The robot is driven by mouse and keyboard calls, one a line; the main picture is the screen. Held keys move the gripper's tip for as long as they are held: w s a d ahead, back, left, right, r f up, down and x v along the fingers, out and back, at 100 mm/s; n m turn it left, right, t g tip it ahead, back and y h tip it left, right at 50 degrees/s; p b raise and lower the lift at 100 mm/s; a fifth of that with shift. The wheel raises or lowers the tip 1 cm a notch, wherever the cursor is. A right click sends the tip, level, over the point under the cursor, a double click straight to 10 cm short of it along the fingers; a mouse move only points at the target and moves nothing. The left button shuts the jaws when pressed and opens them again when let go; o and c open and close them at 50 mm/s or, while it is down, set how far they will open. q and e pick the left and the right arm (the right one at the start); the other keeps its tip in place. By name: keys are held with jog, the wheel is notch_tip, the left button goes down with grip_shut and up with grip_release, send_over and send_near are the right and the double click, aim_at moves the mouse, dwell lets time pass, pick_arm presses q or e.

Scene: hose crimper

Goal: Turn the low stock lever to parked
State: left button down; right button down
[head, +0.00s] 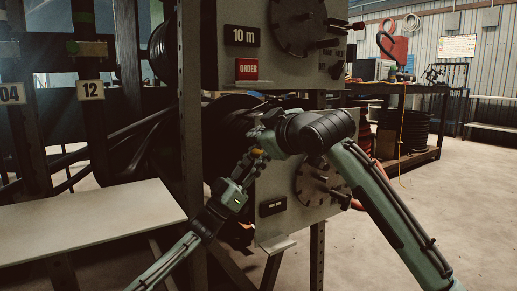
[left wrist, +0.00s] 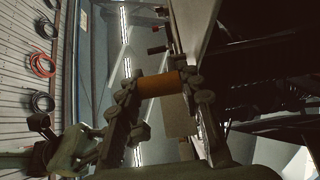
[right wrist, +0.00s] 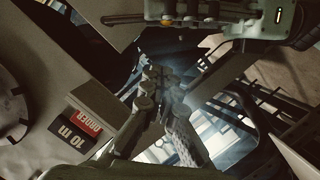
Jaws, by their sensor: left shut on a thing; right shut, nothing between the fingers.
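My left gripper (head: 254,157) comes in from the lower left, in front of the lower grey panel (head: 285,220). In the left wrist view its fingers (left wrist: 161,86) are shut on a small orange cylindrical grip (left wrist: 160,84). The orange also shows in the head view (head: 258,153). I cannot make out what the grip is mounted on, or a lever's angle. My right gripper (head: 262,132) is just above the left one, shut and empty; its fingers (right wrist: 160,85) show in the right wrist view.
The upper panel (head: 230,70) carries a "10 m" sign (head: 242,36) and a red ORDER plate (head: 247,69). A dark post (head: 190,100) stands left of the panels. A pale bench top (head: 90,222) lies at left. The floor at right is open.

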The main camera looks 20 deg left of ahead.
aim_at(259, 152)
pick_arm(q)
jog(key=shift+d+f, duration=0.2)
jog(key=shift+f, duration=0.05)
pick_arm(e)
jog(key=shift+w+a+f, duration=0.25)
jog(key=shift+w+f, duration=0.75)
jog(key=shift+w, duration=0.05)
jog(key=shift+w+a+f, duration=0.2)
jog(key=shift+w+f, duration=0.75)
jog(key=shift+w, duration=0.1)
jog(key=shift+w+d+f+n, duration=0.3)
jog(key=shift+w+f, duration=0.05)
jog(key=shift+f, duration=0.3)
pick_arm(q)
jog(key=shift+r, duration=0.1)
jog(key=c, duration=1)
grip_release()
jog(key=shift+c, duration=0.2)
jog(key=shift+o, duration=0.2)
jog(key=shift+r, duration=0.1)
pick_arm(e)
jog(key=shift+w+d+f, duration=0.1)
pick_arm(q)
jog(key=shift+a, duration=0.15)
